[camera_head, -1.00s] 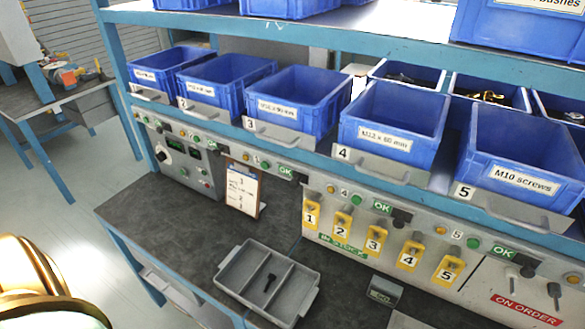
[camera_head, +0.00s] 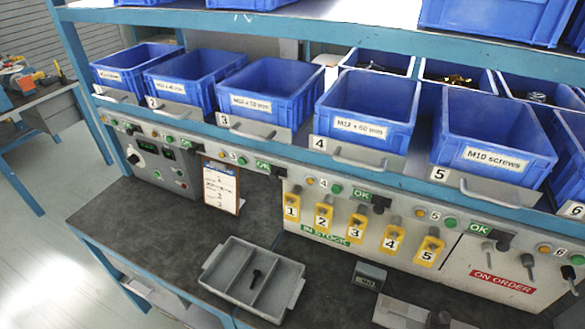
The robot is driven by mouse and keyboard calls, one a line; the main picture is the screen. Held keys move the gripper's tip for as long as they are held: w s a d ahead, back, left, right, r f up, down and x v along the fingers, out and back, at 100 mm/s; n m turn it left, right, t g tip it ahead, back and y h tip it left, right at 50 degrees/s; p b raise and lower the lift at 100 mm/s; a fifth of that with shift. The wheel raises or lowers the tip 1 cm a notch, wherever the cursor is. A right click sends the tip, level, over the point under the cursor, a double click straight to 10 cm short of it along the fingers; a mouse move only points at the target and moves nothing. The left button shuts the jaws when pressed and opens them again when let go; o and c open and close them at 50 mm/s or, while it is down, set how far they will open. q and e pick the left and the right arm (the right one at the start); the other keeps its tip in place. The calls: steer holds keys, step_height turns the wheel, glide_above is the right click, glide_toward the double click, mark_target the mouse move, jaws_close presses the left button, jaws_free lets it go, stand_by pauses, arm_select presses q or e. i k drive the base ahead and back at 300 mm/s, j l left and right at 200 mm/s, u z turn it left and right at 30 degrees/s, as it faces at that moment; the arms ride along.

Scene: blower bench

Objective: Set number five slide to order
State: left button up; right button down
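The yellow number 5 slide (camera_head: 429,250) hangs on the panel under the blue shelf, at the right end of a row of yellow slides numbered 1 to 5. The green IN STOCK label (camera_head: 325,235) is below the left part of this row. The red ON ORDER label (camera_head: 503,282) is to the right, beneath pegs (camera_head: 487,249) that carry no yellow slide. Neither of my grippers is in view.
Blue bins, including the M10 screws bin (camera_head: 492,142), stand on the shelf above. A grey divided tray (camera_head: 233,274) with a dark bolt lies on the dark bench (camera_head: 150,232). A clipboard (camera_head: 221,187) leans behind it. A small grey display (camera_head: 369,276) sits below the slides.

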mark_target(505, 239)
steer(key=z, duration=1.45)
